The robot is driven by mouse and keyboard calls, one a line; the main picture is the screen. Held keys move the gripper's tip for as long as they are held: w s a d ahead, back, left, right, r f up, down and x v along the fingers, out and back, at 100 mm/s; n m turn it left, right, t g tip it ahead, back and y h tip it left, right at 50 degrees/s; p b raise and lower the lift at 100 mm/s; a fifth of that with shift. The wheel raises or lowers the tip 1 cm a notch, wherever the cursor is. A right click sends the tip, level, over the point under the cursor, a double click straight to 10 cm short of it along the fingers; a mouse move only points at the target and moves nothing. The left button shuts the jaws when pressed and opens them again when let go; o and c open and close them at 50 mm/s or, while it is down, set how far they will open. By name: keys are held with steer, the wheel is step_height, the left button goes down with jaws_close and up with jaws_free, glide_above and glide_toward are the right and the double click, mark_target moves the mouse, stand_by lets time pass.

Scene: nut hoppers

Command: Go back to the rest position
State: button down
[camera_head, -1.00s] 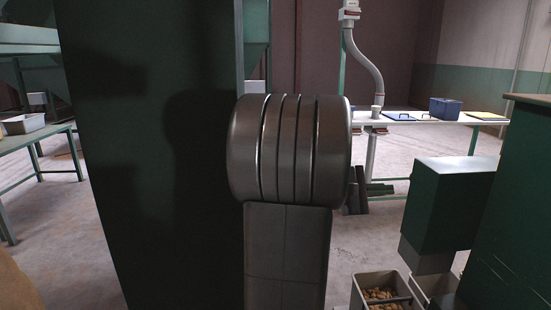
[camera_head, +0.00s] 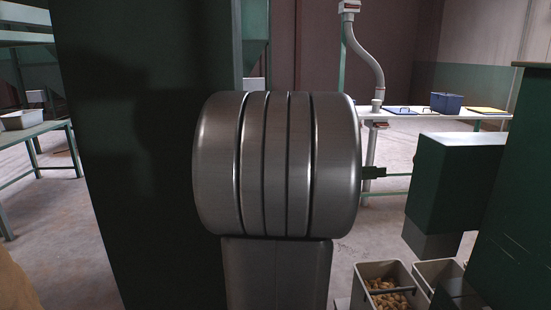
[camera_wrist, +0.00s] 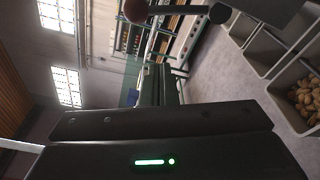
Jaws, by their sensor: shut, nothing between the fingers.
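My gripper (camera_wrist: 160,86) shows in the wrist view, with its dark body and green light along the bottom edge. Its fingers are together, and nothing shows between them. It is clear of the grey bins, which lie to its right in that view. In the head view a large grey ribbed joint of my arm fills the middle, and I cannot make out the gripper there.
A grey bin of nuts (camera_head: 387,285) stands at lower right, beside green cabinets (camera_head: 457,185); it also shows in the wrist view. A white table (camera_head: 425,115) with a blue box (camera_head: 446,103) stands behind. Another table (camera_head: 35,130) is at left. Open floor lies between.

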steer(key=w+d+f+n+g+p, duration=0.1)
steer(key=d+f+n+p, duration=0.5)
steer(key=p, duration=1.1)
steer(key=w+n, duration=0.1)
steer(key=n, duration=0.2)
steer(key=shift+d+f+g+y+p, duration=0.25)
steer(key=shift+d+g+y+p, duration=0.05)
steer(key=shift+y+p, duration=0.1)
